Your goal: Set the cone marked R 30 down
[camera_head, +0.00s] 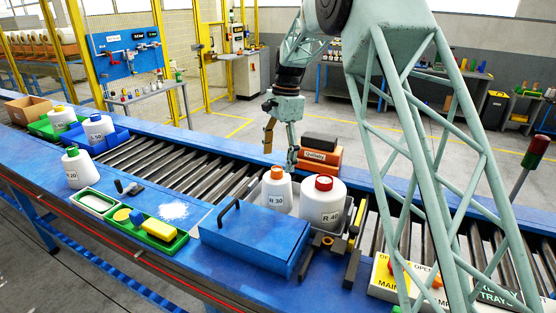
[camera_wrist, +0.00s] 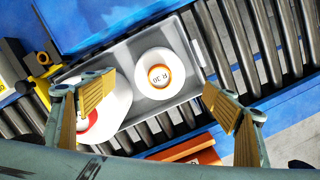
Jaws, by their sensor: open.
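The cone marked R 30 (camera_head: 277,188) is white with an orange top and stands upright in a grey tray (camera_wrist: 122,62) on the roller conveyor. My gripper (camera_head: 281,150) is open and empty, above and just behind R 30 in the head view. In the wrist view its two yellow fingers (camera_wrist: 158,90) are spread, with R 30 between them in the picture and the left finger overlapping R 40.
A blue toolbox (camera_head: 255,240) stands in front of the tray. An orange and a dark box marked Quality (camera_head: 318,155) lie behind it. R 20 (camera_head: 77,168) and a green tray (camera_head: 160,240) stand on the left of the bench. Bare rollers (camera_head: 165,165) lie left of the cones.

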